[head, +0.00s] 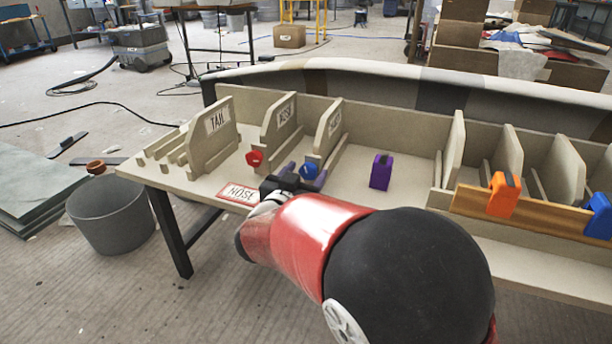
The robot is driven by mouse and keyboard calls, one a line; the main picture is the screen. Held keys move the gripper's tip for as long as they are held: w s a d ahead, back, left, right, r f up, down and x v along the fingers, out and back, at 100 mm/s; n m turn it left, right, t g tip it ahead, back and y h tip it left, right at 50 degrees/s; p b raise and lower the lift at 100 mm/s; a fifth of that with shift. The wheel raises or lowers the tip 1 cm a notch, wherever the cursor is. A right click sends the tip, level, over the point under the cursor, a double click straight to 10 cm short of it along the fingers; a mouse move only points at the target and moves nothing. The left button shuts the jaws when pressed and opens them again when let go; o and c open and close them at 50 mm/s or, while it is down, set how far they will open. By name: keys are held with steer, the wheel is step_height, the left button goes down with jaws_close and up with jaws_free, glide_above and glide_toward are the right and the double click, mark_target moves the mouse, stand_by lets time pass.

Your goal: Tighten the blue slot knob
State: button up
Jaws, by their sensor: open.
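The blue slot knob (309,171) sits low on the front of the third upright divider (330,132), counted from the left of the bench. My gripper (296,178) is open at the knob's left front side, with its dark fingers close to it. I cannot tell whether the fingers touch the knob or lie around it. My red and black arm reaches in from the lower right and hides part of the gripper and the bench front. A red knob (254,158) sits on the second divider, to the left.
A purple block (381,172) stands on the bench right of the blue knob. An orange clamp (502,195) and a blue clamp (598,216) sit on the right front rail. A grey bucket (112,222) stands on the floor left.

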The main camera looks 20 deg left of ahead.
steer(key=shift+w, duration=0.25)
steer(key=shift+c, duration=0.3)
steer(key=c, duration=0.9)
steer(key=shift+c, duration=0.2)
steer(key=shift+m, duration=0.4)
steer(key=m, duration=0.3)
steer(key=shift+d, duration=0.15)
steer(key=shift+f+m, duration=0.1)
steer(key=shift+m, duration=2)
